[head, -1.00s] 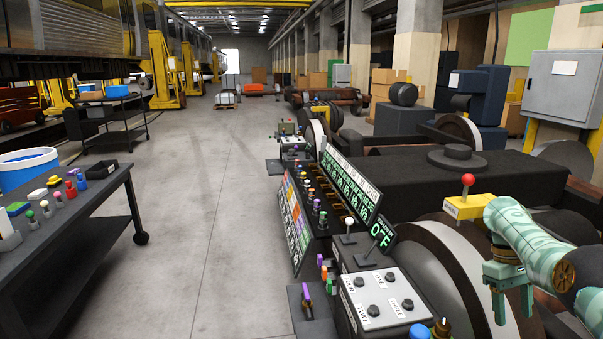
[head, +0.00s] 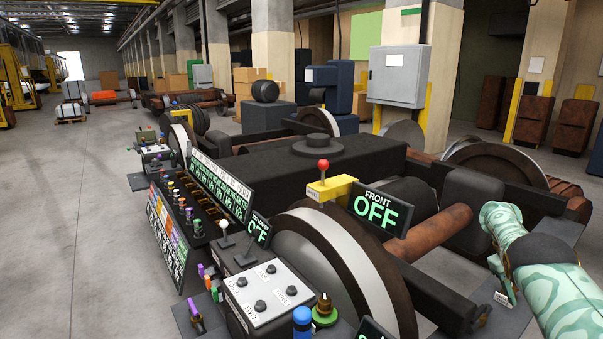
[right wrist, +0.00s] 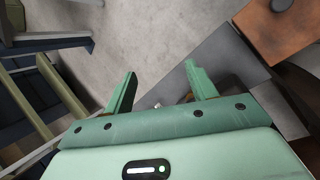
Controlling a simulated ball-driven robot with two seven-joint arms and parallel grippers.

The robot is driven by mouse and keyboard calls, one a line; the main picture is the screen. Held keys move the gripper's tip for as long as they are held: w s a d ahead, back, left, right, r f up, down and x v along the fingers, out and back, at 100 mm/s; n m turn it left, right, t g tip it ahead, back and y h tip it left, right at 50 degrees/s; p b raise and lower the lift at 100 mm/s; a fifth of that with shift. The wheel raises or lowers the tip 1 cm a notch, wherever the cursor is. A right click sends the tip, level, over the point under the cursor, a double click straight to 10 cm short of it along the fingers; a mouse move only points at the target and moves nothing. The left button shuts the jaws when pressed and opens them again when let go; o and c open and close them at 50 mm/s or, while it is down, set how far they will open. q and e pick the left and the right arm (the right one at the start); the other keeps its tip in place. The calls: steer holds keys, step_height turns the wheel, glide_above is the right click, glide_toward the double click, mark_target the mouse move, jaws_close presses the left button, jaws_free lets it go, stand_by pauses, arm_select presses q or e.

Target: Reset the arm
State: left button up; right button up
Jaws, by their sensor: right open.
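My right arm (head: 540,272) comes in from the lower right of the head view, in a pale green patterned cover. Its gripper is mostly hidden beside the arm, with only a green part (head: 503,280) showing at the bogie's right side. In the right wrist view the two green fingers of my right gripper (right wrist: 160,74) stand apart with nothing between them. The grey floor shows beyond them. My left gripper is in no view.
A yellow box with a red-knobbed lever (head: 323,186) and a FRONT OFF display (head: 382,210) stand on the dark bogie (head: 270,165), left of my arm. A white button panel (head: 268,293) is nearer. Open floor (head: 70,220) lies left.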

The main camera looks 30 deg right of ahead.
steer(key=s+d+f+n+t+h, duration=0.2)
steer(key=s+d+f+n+h, duration=0.4)
steer(key=s+d+f+h, duration=0.55)
steer(key=s+a+f+n+t+y, duration=0.5)
steer(key=s+a+f+n, duration=0.4)
steer(key=f, duration=0.5)
steer(key=s+a+f+m+y, duration=0.1)
steer(key=s+a+f+y, duration=0.15)
steer(key=a+f, duration=0.45)
steer(key=s+a+f+m+g+y, duration=0.1)
steer(key=s+a+f, duration=0.25)
steer(key=a, duration=0.55)
steer(key=s+a+f+m+y, duration=0.1)
steer(key=s+a+f, duration=0.2)
steer(key=a+f, duration=0.45)
steer(key=s+a+f+m+y, duration=0.1)
steer(key=a+y, duration=0.1)
steer(key=a, duration=1.3)
steer(key=s+a+f+m+y+p, duration=0.1)
steer(key=a+f+y, duration=0.1)
steer(key=a, duration=1.3)
steer(key=shift+a, duration=0.35)
steer(key=shift+f, duration=0.1)
